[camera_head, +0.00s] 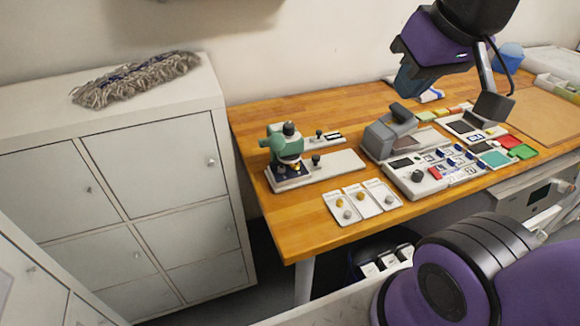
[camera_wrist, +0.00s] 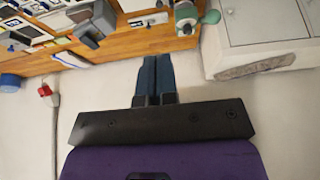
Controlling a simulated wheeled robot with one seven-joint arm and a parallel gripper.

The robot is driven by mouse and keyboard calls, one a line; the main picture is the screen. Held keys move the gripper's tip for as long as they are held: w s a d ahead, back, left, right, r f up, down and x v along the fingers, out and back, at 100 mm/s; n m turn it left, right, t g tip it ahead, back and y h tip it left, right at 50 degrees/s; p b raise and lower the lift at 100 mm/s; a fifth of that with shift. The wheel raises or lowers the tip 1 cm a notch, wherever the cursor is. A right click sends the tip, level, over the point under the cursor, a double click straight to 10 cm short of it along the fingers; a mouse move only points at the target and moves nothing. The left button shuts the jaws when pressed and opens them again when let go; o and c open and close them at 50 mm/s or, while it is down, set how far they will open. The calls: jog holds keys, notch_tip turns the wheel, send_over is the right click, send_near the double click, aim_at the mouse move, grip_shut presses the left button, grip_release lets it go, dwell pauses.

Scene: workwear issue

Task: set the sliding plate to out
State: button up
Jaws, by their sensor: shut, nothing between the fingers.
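The green press-like device (camera_head: 285,148) stands on a dark base at the left of the wooden table. A pale flat plate (camera_head: 340,164) with a black knob (camera_head: 316,160) extends to its right, and a smaller pale strip with a knob and black-and-white label (camera_head: 332,136) lies behind. I cannot tell for certain which is the sliding plate. The wrist view shows the green device (camera_wrist: 187,14) and a pale plate (camera_wrist: 150,19) beside it. My gripper (camera_head: 404,88) is high above the table's back, right of the device; its blue fingers (camera_wrist: 156,60) are together, empty and touching nothing.
A grey terminal (camera_head: 390,134) and control panel (camera_head: 430,172) stand right of the plate. Several small cards (camera_head: 362,202) lie in front. A white cabinet (camera_head: 150,165) with a shaggy mop pad (camera_head: 135,80) on top stands left. The wall is close behind the table.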

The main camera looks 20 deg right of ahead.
jog(key=o, duration=0.7)
jog(key=shift+w, duration=0.25)
jog(key=shift+o, duration=1.1)
jog(key=w+m+g, duration=0.2)
jog(key=w, duration=0.6)
jog(key=shift+w+d+f+y, duration=0.15)
jog(key=shift+w+f+y, duration=0.15)
jog(key=shift+w+f, duration=0.1)
jog(key=m+g+y, duration=0.2)
jog(key=m+g, duration=0.3)
send_over(316, 156)
jog(key=s+d, duration=0.2)
notch_tip(316, 156, down, 14)
jog(key=w+d+f+m+g, duration=0.15)
jog(key=w+f, duration=0.35)
jog(key=f, duration=0.6)
jog(key=shift+m+y, duration=0.25)
jog(key=shift+y, duration=0.05)
jog(key=x, duration=1)
jog(key=shift+a, duration=0.25)
